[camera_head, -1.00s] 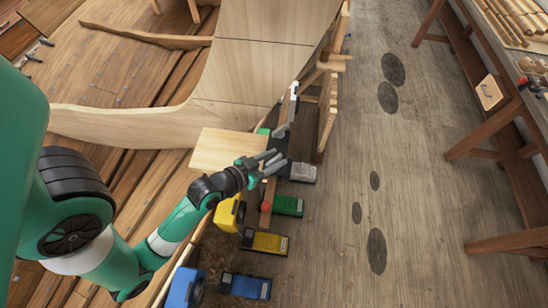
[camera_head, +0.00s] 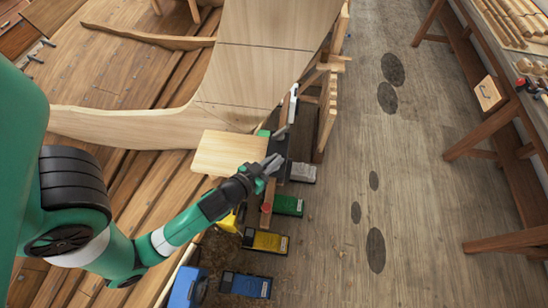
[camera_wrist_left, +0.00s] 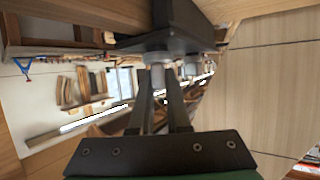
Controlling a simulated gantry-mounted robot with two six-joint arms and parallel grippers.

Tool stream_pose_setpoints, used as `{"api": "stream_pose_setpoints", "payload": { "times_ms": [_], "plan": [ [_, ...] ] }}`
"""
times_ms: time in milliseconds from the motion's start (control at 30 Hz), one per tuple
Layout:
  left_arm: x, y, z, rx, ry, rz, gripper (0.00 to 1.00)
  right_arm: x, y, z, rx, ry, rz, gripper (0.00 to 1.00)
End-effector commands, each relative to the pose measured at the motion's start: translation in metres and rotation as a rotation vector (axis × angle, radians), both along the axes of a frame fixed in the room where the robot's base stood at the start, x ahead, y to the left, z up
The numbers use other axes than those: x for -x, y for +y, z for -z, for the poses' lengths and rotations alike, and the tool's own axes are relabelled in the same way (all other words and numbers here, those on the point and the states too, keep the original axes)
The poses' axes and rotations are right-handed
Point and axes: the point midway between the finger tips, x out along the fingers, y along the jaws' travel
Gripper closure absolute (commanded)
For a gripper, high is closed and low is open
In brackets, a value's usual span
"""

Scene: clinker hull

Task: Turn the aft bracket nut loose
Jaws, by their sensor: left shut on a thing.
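In the wrist view a dark bracket plate (camera_wrist_left: 170,35) spans the top, against pale wood. Two small light metal nuts or bolt ends hang below it. My left gripper (camera_wrist_left: 157,77) points up at the plate, with its two grey fingers close together on the nearer nut (camera_wrist_left: 156,60). The other nut (camera_wrist_left: 189,68) sits just to the right, outside the fingers. In the head view my left gripper (camera_head: 272,163) is at the dark bracket (camera_head: 284,148) beside the hull's end; the nut is hidden there. My right gripper is not in view.
A pale wood block (camera_head: 228,152) sits right beside my left wrist. Green (camera_head: 288,205), yellow (camera_head: 265,241) and blue (camera_head: 246,285) boxes stand below along the hull (camera_head: 262,65). The floor to the right is open, up to a workbench (camera_head: 500,115).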

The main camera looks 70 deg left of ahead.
Motion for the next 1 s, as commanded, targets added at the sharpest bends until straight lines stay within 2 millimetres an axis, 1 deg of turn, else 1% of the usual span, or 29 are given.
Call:
{"api": "stream_pose_setpoints", "payload": {
  "times_ms": [33, 100, 300, 667, 700, 767, 800, 867, 1000],
  "plan": [
    [-0.001, -0.003, 0.007, 0.001, 0.008, -0.019, 1.00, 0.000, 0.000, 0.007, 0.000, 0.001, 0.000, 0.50],
    [-0.001, -0.002, 0.006, 0.000, 0.007, -0.067, 1.00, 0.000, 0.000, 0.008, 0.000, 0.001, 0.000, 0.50],
    [0.001, -0.001, 0.000, -0.001, 0.003, -0.183, 1.00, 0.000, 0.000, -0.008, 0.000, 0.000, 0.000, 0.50],
    [0.002, 0.001, 0.000, -0.003, -0.010, -0.211, 1.00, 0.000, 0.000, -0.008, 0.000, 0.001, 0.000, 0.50],
    [0.001, 0.001, 0.000, -0.003, -0.010, -0.211, 0.83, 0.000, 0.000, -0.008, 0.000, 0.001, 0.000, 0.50],
    [0.001, 0.001, 0.000, -0.004, -0.011, -0.210, 0.72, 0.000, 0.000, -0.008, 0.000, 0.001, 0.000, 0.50],
    [0.001, 0.001, 0.000, -0.004, -0.011, -0.210, 0.65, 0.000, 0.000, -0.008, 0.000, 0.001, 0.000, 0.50],
    [0.001, 0.001, 0.000, -0.004, -0.011, -0.210, 0.55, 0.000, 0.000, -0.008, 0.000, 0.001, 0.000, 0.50],
    [0.001, 0.001, 0.000, -0.003, -0.011, -0.209, 0.55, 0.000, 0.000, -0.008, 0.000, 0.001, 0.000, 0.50]
  ]
}}
